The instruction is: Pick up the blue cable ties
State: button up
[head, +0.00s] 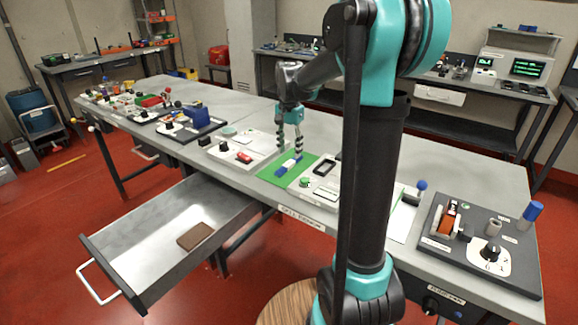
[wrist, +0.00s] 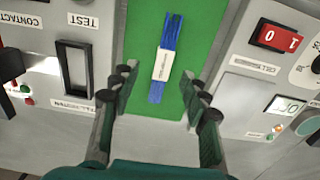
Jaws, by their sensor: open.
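The blue cable ties (wrist: 171,32) are a thin bundle with a white band (wrist: 163,65) around the middle. They lie on a green mat (wrist: 138,40) on the workbench. In the head view the bundle (head: 289,164) shows small on the green mat (head: 275,176). My gripper (wrist: 160,92) is open, its two fingers on either side of the bundle's near end in the wrist view. Nothing is between the fingers' pads that I can see held. In the head view my gripper (head: 289,149) is over the mat; its exact height above the bundle is hard to tell.
A panel with a red switch (wrist: 278,36) lies right of the mat in the wrist view, a panel with a black frame (wrist: 75,70) left. An open drawer (head: 150,235) juts out from the bench, holding a brown block (head: 195,236). A dark device panel (head: 485,245) stands at the right end.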

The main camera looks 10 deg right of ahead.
aim_at(289, 163)
jog(key=f, duration=0.2)
jog(key=w+f, duration=0.1)
jog(key=f, duration=0.1)
jog(key=shift+s+f, duration=0.1)
jog(key=shift+f, duration=0.55)
jog(key=shift+c, duration=0.4)
grip_shut()
